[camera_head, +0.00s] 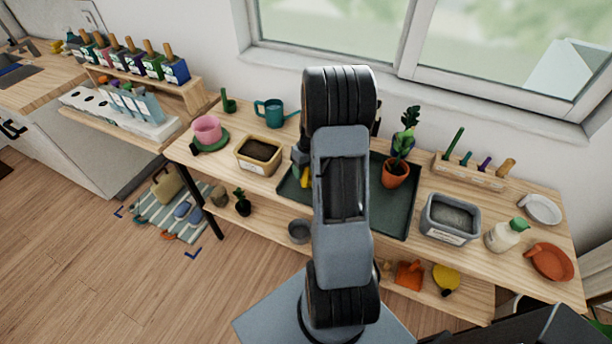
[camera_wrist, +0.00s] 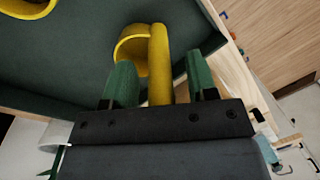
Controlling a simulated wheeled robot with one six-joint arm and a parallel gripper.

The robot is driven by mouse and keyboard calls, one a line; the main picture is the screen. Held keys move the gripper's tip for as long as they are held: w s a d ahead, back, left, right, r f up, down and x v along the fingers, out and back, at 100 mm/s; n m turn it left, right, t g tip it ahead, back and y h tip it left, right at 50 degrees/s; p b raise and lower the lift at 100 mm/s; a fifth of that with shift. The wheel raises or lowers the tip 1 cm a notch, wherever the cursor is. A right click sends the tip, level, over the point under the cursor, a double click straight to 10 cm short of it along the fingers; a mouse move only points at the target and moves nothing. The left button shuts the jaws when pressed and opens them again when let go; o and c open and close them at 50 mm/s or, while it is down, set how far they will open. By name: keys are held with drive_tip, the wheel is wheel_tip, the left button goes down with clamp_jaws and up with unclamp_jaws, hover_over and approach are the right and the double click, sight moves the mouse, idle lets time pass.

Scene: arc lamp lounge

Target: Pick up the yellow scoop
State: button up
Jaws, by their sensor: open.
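The yellow scoop (camera_wrist: 160,65) lies over the dark green tray in the wrist view, its straight handle toward me and its rounded, hollow part beyond on the left. My gripper (camera_wrist: 158,62) is open, with a green fingertip on each side of the handle. A gap shows between the handle and each finger; I cannot tell the height difference. In the head view a small yellow piece (camera_head: 305,178) shows on the tray beside my arm, which hides the rest and most of my gripper.
The dark green tray (camera_head: 396,222) sits on the wooden bench. A second yellow curved object (camera_wrist: 27,9) is cut off at the wrist view's upper left. A soil-filled tan tub (camera_head: 259,155), a potted plant (camera_head: 396,172) and a grey tub (camera_head: 450,218) stand nearby.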

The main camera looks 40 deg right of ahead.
clamp_jaws()
idle(0.3)
drive_tip(key=shift+r, duration=0.1)
drive_tip(key=shift+r, duration=0.6)
drive_tip(key=s+a+r+b, duration=0.2)
drive_tip(key=s+a+r, duration=0.6)
drive_tip(key=a+r, duration=0.3)
drive_tip(key=shift+s+a+r, duration=0.15)
drive_tip(key=shift+r, duration=0.2)
